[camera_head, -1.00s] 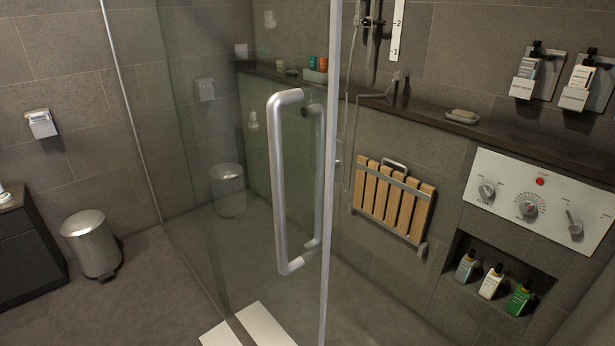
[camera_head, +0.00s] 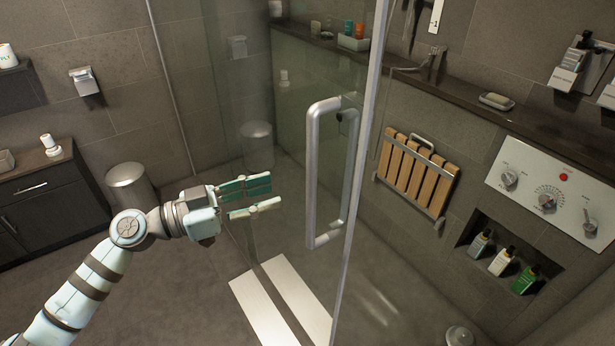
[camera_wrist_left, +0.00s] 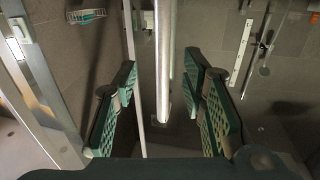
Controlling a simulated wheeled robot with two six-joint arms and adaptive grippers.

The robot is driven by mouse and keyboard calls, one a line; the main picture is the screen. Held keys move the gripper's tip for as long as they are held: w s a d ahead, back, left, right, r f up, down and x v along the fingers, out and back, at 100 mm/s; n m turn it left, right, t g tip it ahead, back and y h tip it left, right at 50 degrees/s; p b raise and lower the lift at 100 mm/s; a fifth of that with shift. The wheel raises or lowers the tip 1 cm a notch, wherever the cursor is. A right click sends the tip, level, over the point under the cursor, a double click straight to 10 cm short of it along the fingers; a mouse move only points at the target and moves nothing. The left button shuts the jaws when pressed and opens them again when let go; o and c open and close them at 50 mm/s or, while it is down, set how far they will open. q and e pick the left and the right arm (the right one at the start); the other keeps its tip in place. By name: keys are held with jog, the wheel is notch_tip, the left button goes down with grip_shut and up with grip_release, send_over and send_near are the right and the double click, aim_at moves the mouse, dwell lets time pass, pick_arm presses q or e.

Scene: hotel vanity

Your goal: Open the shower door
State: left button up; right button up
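The glass shower door (camera_head: 280,110) stands in the middle of the head view, with a metal free edge (camera_head: 365,170). Its silver D-shaped handle (camera_head: 313,180) is upright near that edge. My left gripper (camera_head: 276,195) is open and empty, to the left of the handle in the head view and apart from it. In the left wrist view the handle bar (camera_wrist_left: 163,60) shows between the two spread green fingers (camera_wrist_left: 162,105), touching neither. I cannot tell from these frames how far ajar the door is. My right gripper is not in view.
A bin (camera_head: 130,187) and a dark cabinet (camera_head: 45,205) stand at the left. White strips (camera_head: 265,310) lie on the floor below the door. A folded wooden seat (camera_head: 417,175), a control panel (camera_head: 550,195) and a niche of bottles (camera_head: 500,260) are on the right wall.

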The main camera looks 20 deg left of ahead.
aim_at(307, 180)
pick_arm(q)
jog(key=p+x, duration=0.3)
jog(key=x, duration=0.7)
jog(key=shift+w+a+r, duration=0.2)
jog(key=shift+s+d, duration=0.1)
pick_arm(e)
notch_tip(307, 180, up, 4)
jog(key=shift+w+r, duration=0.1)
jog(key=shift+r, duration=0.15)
pick_arm(q)
jog(key=shift+c, duration=0.4)
jog(key=shift+f, duration=0.1)
grip_shut()
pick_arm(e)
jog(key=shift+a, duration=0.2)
